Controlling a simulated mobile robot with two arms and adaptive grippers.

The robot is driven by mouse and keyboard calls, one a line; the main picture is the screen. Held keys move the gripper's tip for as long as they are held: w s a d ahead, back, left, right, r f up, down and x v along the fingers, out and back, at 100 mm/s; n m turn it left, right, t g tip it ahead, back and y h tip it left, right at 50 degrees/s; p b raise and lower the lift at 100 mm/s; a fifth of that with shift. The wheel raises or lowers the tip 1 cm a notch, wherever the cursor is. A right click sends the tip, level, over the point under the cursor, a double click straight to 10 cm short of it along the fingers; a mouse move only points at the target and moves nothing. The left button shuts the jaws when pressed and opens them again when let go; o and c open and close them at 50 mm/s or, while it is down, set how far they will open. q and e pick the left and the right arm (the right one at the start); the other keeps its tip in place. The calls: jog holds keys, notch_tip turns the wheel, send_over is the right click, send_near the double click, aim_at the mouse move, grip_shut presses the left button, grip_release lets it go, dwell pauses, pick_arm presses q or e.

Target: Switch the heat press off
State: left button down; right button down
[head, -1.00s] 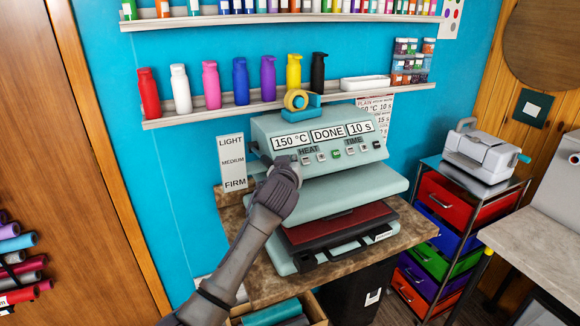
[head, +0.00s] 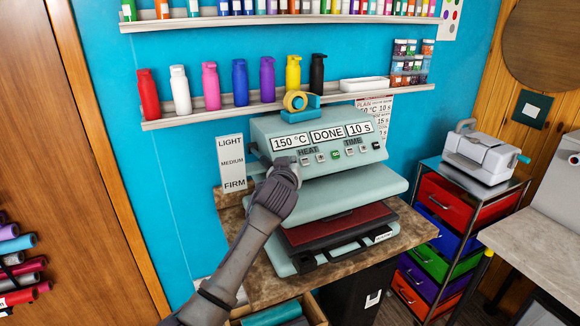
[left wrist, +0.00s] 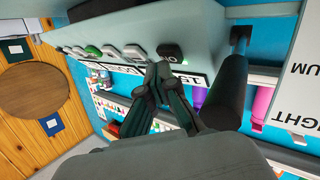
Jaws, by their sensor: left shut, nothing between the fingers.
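The heat press (head: 345,196) is pale green and stands on a brown worktop. Its display reads 150 °C, DONE and 10 s. Small buttons labelled HEAT and TIME sit below the display. My left gripper (head: 288,164) is at the left end of this button row and hides part of the panel. In the left wrist view, the left gripper (left wrist: 158,74) has its fingers together and empty. Its tips are close to a dark switch (left wrist: 171,53) on the panel of the heat press (left wrist: 75,32). I cannot tell whether they touch. My right gripper is out of view.
A shelf (head: 215,107) with coloured bottles runs behind the press, and a tape dispenser (head: 297,103) sits on top of it. A LIGHT/MEDIUM/FIRM sign (head: 232,163) is at left. A drawer cart (head: 455,225) with a white machine (head: 482,152) stands at right.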

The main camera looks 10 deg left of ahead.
pick_arm(q)
jog(key=shift+w+a+f, duration=0.15)
jog(key=shift+a+f, duration=0.1)
dwell(0.5)
jog(key=shift+r, duration=0.1)
jog(key=shift+r+p, duration=0.25)
jog(key=shift+p, duration=0.15)
jog(key=shift+s+r, duration=0.3)
jog(key=shift+s, duration=0.15)
jog(key=s+d+r+p, duration=0.2)
jog(key=s+r+p, duration=0.1)
jog(key=r+p, duration=0.1)
jog(key=shift+s+d+p, duration=0.2)
jog(key=shift+s+p, duration=0.15)
